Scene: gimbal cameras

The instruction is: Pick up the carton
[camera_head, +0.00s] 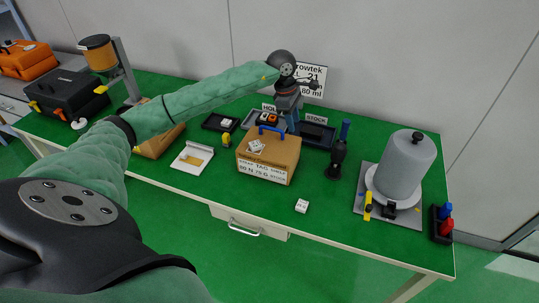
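My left arm reaches across from the left. My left gripper (289,108) hangs down behind and above the carton's right back edge, apart from it as far as I can see. Its fingertips are small and partly lost against the dark trays, so its opening is unclear. My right gripper is not in view.
Dark trays (318,135) lie behind the carton. A black tool with a blue top (338,158) stands to its right, then a grey cylinder (404,165) on a plate. A white notepad (192,158) lies left. A small white block (302,206) sits near the front edge.

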